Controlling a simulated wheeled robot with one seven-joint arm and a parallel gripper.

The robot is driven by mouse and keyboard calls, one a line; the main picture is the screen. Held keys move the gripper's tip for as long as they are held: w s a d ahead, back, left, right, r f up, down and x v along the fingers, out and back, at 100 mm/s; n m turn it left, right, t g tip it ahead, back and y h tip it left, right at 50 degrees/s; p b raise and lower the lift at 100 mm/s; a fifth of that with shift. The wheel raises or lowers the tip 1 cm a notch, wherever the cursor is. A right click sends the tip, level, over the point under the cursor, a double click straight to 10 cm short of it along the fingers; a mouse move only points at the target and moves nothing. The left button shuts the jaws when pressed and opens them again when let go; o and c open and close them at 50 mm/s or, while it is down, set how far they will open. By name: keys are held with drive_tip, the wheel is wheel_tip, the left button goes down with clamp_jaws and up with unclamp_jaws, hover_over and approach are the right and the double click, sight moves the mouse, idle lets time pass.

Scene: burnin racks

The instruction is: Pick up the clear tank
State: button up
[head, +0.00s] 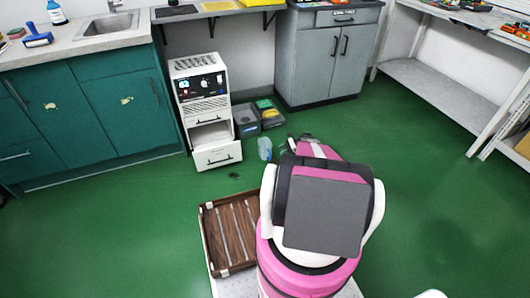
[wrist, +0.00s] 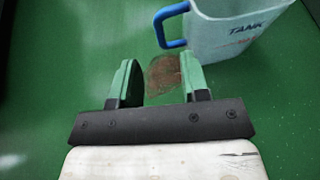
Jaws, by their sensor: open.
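The clear tank (wrist: 232,30) stands on the green floor at the upper right of the wrist view. It is translucent pale blue with "TANK" printed on its side and a blue handle (wrist: 162,28) on its left. The top of the tank is cut off in the wrist view.
A white machine cabinet (head: 205,110) with a low drawer stands behind the tank. Dark bins (head: 246,122) sit to its right. A wooden slatted tray (head: 232,232) is at the lower left. A brownish stain (wrist: 163,76) marks the floor. Open green floor lies right.

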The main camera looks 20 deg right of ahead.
sight(266, 151)
drive_tip(key=shift+m+t, duration=0.3)
drive_tip(key=x, duration=0.5)
drive_tip(key=f+x, duration=0.1)
drive_tip(key=x, duration=0.4)
drive_tip(key=shift+s+d+f, duration=0.15)
drive_tip(key=shift+s+d, duration=0.05)
drive_tip(key=shift+s, duration=0.05)
clamp_jaws()
